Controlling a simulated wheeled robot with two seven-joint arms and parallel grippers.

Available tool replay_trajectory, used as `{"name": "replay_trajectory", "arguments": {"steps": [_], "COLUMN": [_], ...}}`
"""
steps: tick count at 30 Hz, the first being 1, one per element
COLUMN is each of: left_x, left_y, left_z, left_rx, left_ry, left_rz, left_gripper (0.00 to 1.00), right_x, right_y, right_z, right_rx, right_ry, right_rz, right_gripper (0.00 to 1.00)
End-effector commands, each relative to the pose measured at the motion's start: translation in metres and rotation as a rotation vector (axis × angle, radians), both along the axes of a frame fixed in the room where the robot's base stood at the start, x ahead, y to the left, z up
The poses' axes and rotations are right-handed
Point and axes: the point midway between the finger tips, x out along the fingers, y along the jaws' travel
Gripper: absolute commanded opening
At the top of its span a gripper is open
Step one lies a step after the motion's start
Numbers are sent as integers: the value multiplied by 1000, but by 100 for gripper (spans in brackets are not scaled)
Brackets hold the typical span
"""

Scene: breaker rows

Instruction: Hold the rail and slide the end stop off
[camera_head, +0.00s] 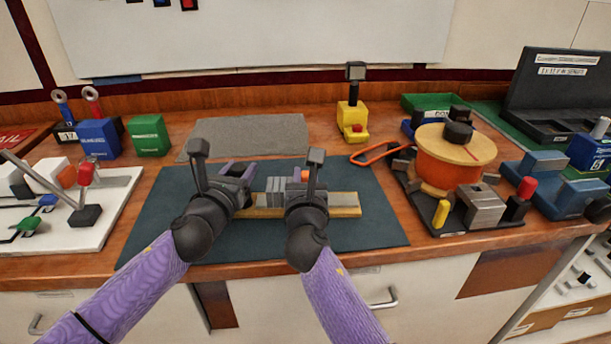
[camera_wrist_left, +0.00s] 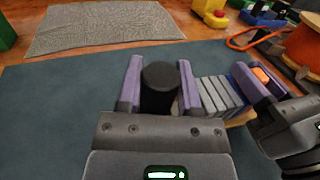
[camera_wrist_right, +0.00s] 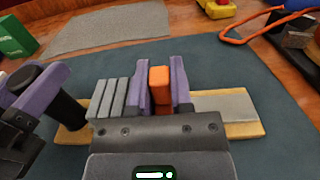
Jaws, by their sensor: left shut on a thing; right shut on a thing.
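The rail (camera_head: 346,211) lies across the dark blue mat, a grey strip on a yellow wooden base; its right part also shows in the right wrist view (camera_wrist_right: 228,105). Several grey breaker blocks (camera_wrist_right: 108,98) sit side by side on it. My left gripper (camera_head: 240,178) is at the rail's left end, with its fingers either side of a black upright cylinder (camera_wrist_left: 159,88). My right gripper (camera_head: 303,188) is over the rail, right of the grey blocks, shut on the orange end stop (camera_wrist_right: 159,88). The fingers hide the end stop's sides and foot.
The dark blue mat (camera_head: 376,225) has free room in front and at the right. A grey textured mat (camera_head: 250,135) lies behind. An orange loop (camera_head: 375,153) and a tray with an orange drum (camera_head: 448,168) stand right. A white board (camera_head: 112,190) with levers is left.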

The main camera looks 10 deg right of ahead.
Motion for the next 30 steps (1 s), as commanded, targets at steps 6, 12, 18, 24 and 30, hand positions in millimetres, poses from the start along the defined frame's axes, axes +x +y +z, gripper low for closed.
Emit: {"name": "replay_trajectory", "arguments": {"steps": [6,12,18,24,30], "left_x": [0,0,0,0,1], "left_y": [-1,-1,0,0,1], "left_z": [1,1,1,1,1], "left_rx": [-2,-2,-2,0,1], "left_ry": [-2,-2,-2,-1,-1], "left_rz": [-4,-4,-1,1,4], "left_gripper": [0,0,0,0,0], "right_x": [0,-1,-4,-6,-6], "right_y": [2,-7,-48,-65,-66], "right_z": [0,0,0,0,0], "right_rx": [1,-1,-4,-1,0], "right_ry": [0,-2,-4,-1,0], "right_rz": [5,1,-3,-2,-5], "right_gripper": [0,0,0,0,0]}}
